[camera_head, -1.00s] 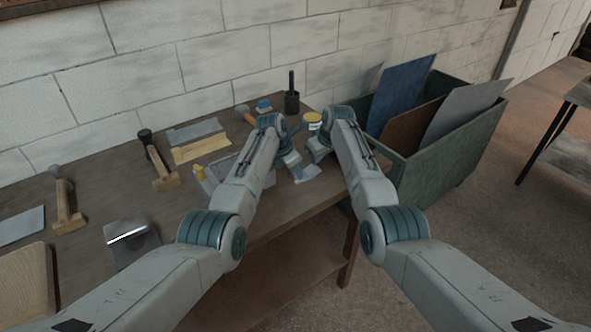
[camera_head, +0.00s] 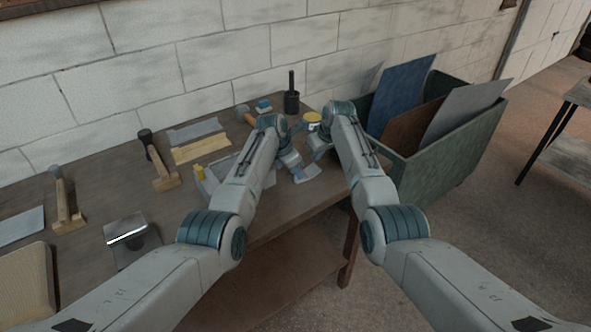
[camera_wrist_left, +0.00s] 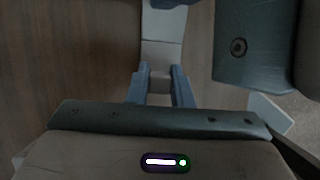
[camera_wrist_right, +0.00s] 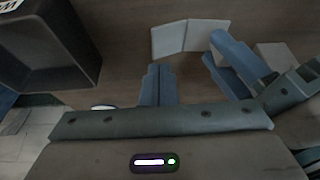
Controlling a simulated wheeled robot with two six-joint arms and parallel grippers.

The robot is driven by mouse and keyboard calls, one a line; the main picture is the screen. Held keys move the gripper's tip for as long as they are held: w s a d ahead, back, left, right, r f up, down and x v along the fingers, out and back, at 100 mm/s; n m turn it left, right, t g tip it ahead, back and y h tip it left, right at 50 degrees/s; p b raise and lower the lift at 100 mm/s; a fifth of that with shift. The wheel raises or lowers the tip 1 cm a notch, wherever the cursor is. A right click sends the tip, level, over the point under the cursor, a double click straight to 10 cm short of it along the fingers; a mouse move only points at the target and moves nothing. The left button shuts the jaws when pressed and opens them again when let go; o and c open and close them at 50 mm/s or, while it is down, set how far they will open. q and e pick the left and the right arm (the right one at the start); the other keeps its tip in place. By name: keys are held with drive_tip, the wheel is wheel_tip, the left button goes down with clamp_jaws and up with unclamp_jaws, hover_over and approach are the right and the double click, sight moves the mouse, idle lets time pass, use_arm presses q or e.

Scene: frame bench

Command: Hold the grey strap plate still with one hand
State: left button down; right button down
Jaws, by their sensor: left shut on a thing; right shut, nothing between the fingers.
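The grey strap plate (camera_head: 306,172) lies near the bench's right front edge, mostly light grey with a bluish part. In the left wrist view the plate (camera_wrist_left: 162,50) runs up from between the fingers. My left gripper (camera_wrist_left: 160,88) is shut on it; the held end is partly hidden. The plate also shows in the right wrist view (camera_wrist_right: 190,38) as two pale sections meeting at an angle, beside my left fingers. My right gripper (camera_wrist_right: 159,85) is shut and empty, apart from the plate. In the head view my right gripper (camera_head: 318,150) is just right of the plate.
A yellow-lidded tin (camera_head: 312,117) stands close behind my right gripper. A green bin (camera_head: 440,150) with upright sheets is to the right. A grey tray (camera_head: 205,182), mallets and a dark pot (camera_head: 291,100) share the bench (camera_head: 95,200). The bench edge is close to the plate.

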wheel_tip(320, 180, up, 7)
drive_tip(key=shift+f, duration=0.2)
idle(0.5)
drive_tip(key=shift+f, duration=0.1)
drive_tip(key=shift+f, duration=3.9)
wheel_tip(320, 180, up, 8)
idle(0.3)
idle(0.4)
drive_tip(key=shift+f, duration=4)
